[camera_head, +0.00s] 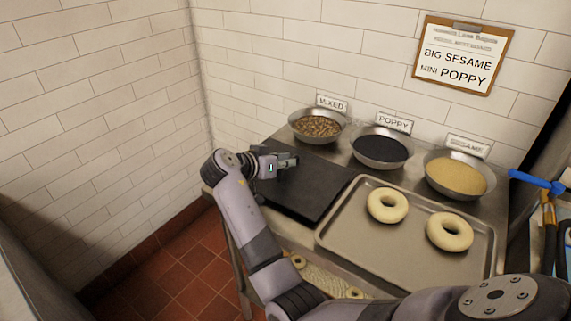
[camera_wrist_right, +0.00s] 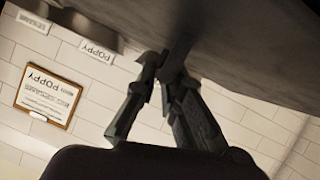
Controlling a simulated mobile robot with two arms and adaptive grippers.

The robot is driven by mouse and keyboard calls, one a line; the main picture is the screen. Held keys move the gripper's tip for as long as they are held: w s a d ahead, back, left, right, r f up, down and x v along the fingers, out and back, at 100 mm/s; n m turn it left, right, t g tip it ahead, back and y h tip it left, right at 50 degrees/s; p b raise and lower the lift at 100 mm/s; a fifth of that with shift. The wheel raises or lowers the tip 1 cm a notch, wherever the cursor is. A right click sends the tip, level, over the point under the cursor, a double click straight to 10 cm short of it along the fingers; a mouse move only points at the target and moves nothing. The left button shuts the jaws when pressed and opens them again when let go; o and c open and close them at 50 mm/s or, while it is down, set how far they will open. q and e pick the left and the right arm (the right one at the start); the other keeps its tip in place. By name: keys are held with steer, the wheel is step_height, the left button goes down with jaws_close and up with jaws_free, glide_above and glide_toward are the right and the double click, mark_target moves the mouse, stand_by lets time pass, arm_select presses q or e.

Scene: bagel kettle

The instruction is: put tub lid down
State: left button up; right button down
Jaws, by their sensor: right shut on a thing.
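The tub lid (camera_head: 312,187) is a dark flat panel at the left of the steel counter, left of the baking tray. In the right wrist view, the dark surface (camera_wrist_right: 245,45) fills the upper right. My right gripper (camera_head: 291,160) is over the lid's back left part. In the wrist view its fingers (camera_wrist_right: 167,68) close together on a small dark part, seemingly the lid's handle, against the dark surface. The fingers hide most of that part. I cannot tell whether the lid touches the counter all round. My left gripper is not in view.
A baking tray (camera_head: 347,240) holds two bagels (camera_head: 388,206) and (camera_head: 449,232). Behind stand bowls labelled mixed (camera_head: 317,124), poppy (camera_head: 381,149) and sesame (camera_head: 456,176). A clipboard sign (camera_head: 463,55) hangs on the tiled wall. A blue-handled tool (camera_head: 537,182) is at right. More bagels (camera_head: 298,262) show below.

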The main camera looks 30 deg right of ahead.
steer(key=shift+f, duration=0.4)
steer(key=c, duration=1.7)
jaws_free()
